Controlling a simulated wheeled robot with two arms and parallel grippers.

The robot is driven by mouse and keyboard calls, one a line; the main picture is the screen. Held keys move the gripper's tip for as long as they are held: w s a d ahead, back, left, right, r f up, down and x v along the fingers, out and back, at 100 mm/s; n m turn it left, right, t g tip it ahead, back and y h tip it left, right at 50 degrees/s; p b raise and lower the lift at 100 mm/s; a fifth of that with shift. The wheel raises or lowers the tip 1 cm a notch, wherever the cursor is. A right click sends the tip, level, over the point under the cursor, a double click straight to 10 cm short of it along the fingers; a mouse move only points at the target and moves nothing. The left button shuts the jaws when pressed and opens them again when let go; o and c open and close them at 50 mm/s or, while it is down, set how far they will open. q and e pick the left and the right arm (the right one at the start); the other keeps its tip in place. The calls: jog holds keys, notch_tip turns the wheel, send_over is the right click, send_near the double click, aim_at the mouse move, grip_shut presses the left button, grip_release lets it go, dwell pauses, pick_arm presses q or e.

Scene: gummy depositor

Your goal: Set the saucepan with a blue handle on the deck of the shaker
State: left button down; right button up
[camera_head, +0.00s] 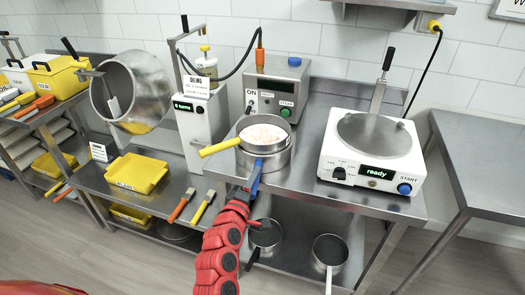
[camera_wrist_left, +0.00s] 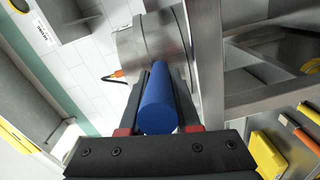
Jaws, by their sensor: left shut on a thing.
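The steel saucepan (camera_head: 270,166) with a blue handle (camera_head: 256,180) is at the left part of the steel table. A second steel pan with a yellow handle (camera_head: 220,147) and pale pink contents sits at its top, apparently stacked on it. My left gripper (camera_head: 247,190) is shut on the blue handle, which lies between the fingers in the left wrist view (camera_wrist_left: 158,100). I cannot tell whether the saucepan touches the surface below. The shaker (camera_head: 345,173) is white, with a bare round metal deck (camera_head: 375,138), a lever and a "ready" display, right of the saucepan. My right gripper is not in view.
A grey control box (camera_head: 275,90) stands behind the pans, and a dispenser (camera_head: 195,125) with a hose to their left. Two more pans (camera_head: 265,235) are on the lower shelf. Yellow trays (camera_head: 137,172) and a steel drum (camera_head: 135,90) are at left. Table space between pans and shaker is clear.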

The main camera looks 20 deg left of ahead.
pick_arm(q)
jog(key=shift+r, duration=0.1)
dwell(0.3)
jog(key=shift+r, duration=1.65)
jog(key=shift+s+r, duration=0.1)
jog(key=shift+s, duration=0.15)
jog(key=s+r+p, duration=0.1)
jog(key=s+p, duration=0.9)
jog(key=s, duration=0.5)
jog(key=shift+s+a+r, duration=0.2)
jog(key=shift+a+r, duration=0.05)
jog(key=shift+a, duration=0.2)
